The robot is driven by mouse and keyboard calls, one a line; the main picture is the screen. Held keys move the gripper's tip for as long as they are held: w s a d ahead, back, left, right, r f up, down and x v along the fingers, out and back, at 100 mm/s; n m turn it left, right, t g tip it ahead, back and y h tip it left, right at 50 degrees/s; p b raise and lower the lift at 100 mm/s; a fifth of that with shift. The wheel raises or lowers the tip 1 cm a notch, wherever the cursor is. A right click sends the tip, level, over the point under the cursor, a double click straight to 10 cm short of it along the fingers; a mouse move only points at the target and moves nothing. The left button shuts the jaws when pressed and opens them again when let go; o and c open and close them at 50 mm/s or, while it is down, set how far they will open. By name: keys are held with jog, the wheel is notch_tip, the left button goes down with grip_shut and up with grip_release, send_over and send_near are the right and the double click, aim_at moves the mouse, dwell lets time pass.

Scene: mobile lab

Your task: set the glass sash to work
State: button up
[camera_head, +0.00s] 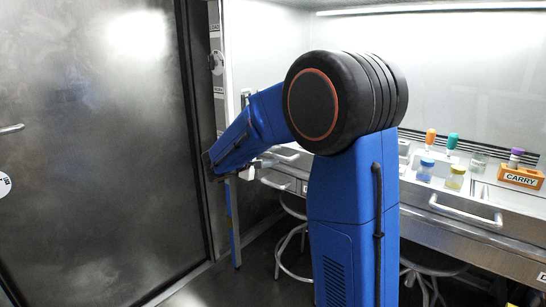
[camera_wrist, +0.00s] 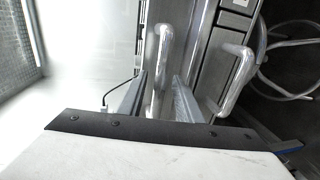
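A pale bar handle (camera_wrist: 161,58) runs between the two fingers of my gripper (camera_wrist: 157,98) in the wrist view. The fingers stand apart on either side of it, and I cannot tell whether they touch it. In the head view my gripper (camera_head: 255,169) is at the left end of the bench, mostly hidden by my blue arm. A pale handle (camera_head: 285,154) shows just beside it. I cannot make out the glass sash clearly, nor tell for certain which handle belongs to it. A second bar handle (camera_wrist: 240,78) is to the right in the wrist view.
The bench (camera_head: 480,238) has a long front handle (camera_head: 465,209). Stools (camera_head: 432,262) are below. A metal door (camera_head: 95,150) fills the left.

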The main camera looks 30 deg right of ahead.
jog(key=shift+d, duration=0.1)
grip_shut()
jog(key=shift+r, duration=0.1)
notch_tip(320, 180, up, 20)
dwell(0.5)
grip_release()
jog(key=v, duration=1.7)
jog(key=shift+a, duration=0.25)
